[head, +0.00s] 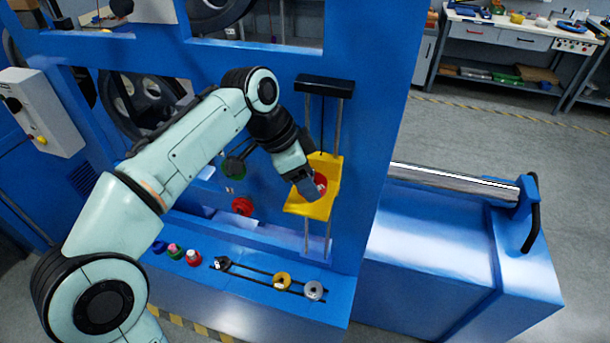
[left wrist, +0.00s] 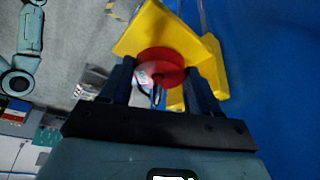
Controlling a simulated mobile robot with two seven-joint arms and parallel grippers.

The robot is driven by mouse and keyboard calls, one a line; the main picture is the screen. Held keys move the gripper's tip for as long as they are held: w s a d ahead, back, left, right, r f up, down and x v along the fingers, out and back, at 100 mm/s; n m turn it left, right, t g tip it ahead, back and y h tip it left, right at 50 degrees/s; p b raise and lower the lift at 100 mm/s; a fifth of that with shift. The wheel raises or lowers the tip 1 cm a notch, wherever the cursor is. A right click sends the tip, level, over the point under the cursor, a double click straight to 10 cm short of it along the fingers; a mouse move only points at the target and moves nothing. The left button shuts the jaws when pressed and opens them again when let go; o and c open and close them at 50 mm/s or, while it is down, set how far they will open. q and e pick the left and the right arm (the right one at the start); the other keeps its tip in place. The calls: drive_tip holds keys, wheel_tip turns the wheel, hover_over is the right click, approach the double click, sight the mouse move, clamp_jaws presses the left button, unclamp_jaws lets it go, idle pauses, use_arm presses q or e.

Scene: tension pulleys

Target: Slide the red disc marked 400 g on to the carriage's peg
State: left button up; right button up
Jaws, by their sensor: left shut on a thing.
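The red disc (head: 321,184) is at the yellow carriage (head: 323,207), which hangs on two vertical rods at the front of the blue machine. My left gripper (head: 311,187) is shut on the disc and partly covers it. In the left wrist view the red disc (left wrist: 161,66) lies between the fingertips, with a white label on its face. The yellow carriage (left wrist: 155,30) is right behind it. A short metallic piece (left wrist: 157,96) shows just below the disc, perhaps the peg. I cannot tell whether the disc is around the peg. My right gripper is out of view.
A yellow disc (head: 282,281) and a grey disc (head: 314,290) sit on the blue ledge's dark rails. Small coloured knobs (head: 176,251) stand left of them. A black block (head: 325,86) tops the rods. A dark green knob (head: 234,166) and a red knob (head: 242,206) are near my forearm.

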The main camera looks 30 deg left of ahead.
use_arm(q)
drive_tip(key=shift+r, duration=0.1)
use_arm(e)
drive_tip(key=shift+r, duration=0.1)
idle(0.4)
use_arm(q)
drive_tip(key=shift+s+f+b, duration=0.1)
drive_tip(key=shift+f+b, duration=0.35)
drive_tip(key=shift+f, duration=0.55)
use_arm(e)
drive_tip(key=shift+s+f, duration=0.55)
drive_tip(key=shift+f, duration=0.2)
use_arm(q)
drive_tip(key=shift+f, duration=0.1)
drive_tip(key=o, duration=1.5)
drive_tip(key=shift+c, duration=0.2)
drive_tip(key=p+v, duration=0.3)
drive_tip(key=v, duration=1)
drive_tip(key=shift+r, duration=0.25)
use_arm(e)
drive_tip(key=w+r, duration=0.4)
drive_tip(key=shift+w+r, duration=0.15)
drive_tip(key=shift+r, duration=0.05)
